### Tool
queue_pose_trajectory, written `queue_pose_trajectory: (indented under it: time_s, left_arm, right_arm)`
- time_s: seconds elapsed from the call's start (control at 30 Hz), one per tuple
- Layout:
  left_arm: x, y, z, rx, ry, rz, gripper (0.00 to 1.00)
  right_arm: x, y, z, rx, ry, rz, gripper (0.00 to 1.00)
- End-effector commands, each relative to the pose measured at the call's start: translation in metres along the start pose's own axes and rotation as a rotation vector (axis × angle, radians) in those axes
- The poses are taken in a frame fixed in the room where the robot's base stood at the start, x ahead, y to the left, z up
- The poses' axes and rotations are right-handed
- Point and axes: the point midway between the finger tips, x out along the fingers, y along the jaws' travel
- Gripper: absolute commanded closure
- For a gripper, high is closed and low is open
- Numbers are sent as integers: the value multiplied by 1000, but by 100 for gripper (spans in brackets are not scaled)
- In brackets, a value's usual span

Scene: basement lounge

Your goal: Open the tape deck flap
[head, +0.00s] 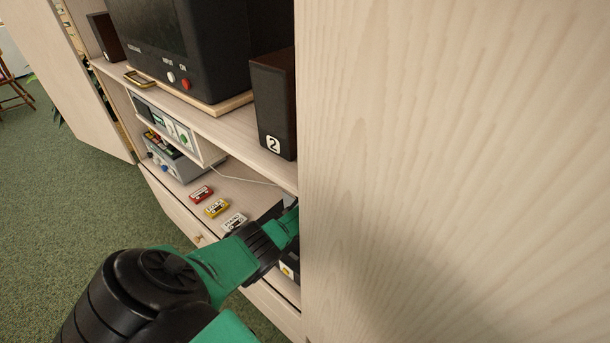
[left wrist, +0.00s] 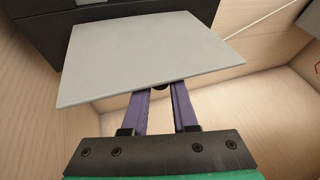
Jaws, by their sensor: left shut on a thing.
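In the left wrist view a flat light grey flap (left wrist: 150,55) stands out at an angle from a dark box (left wrist: 60,25), which I take for the tape deck. My left gripper (left wrist: 161,92) is at the flap's near edge, its purple fingers shut on a small dark knob (left wrist: 160,86) there; the fingertips are partly hidden under the flap. In the head view my green and black left arm reaches into the lower shelf, and its gripper is hidden behind the pale wood panel. A dark box with a yellow mark (head: 288,270) shows partly beside the arm. My right gripper is not in view.
The pale wood panel (head: 450,150) blocks the right side. Red (head: 202,194), yellow (head: 216,208) and white (head: 234,221) cassettes lie on the shelf left of my arm. A speaker marked 2 (head: 274,105) and a television (head: 185,40) stand above. Green carpet is free at left.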

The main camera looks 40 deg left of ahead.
Motion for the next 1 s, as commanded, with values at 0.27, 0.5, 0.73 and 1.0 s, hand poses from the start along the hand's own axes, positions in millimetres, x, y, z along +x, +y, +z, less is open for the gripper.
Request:
queue_pose_trajectory:
  time_s: [0.27,0.5,0.73,1.0]
  left_arm:
    - [0,2,-2,-1,6,4,70]
    - [0,1,-1,-1,3,2,44]
    - [-5,1,-1,0,2,2,44]
    - [-44,1,-2,2,3,3,44]
  right_arm:
    - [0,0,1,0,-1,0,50]
    - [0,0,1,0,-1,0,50]
    - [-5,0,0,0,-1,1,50]
    - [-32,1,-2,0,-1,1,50]
